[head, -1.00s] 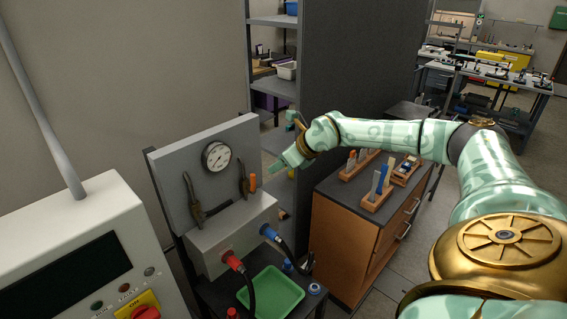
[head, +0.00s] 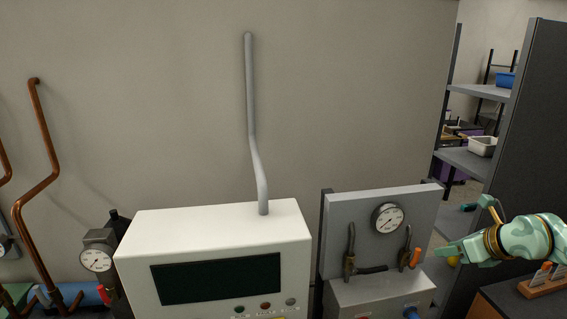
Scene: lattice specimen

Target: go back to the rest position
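My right gripper (head: 454,229) is at the right edge of the head view, with its pale green and gold wrist behind it. Its two fingers are spread apart, and I see nothing held between them. It shows in front of the gap between the grey gauge panel (head: 342,222) and the dark partition, close to the panel's right edge; I cannot tell its exact distance. My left arm and gripper are out of view.
A white control cabinet (head: 215,236) with a dark screen stands in the middle. Copper pipes (head: 38,150) and a gauge (head: 96,260) are at left. A dark partition (head: 530,130) and shelves (head: 475,158) stand at right. The wall above the cabinet is bare except for a grey pipe (head: 252,120).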

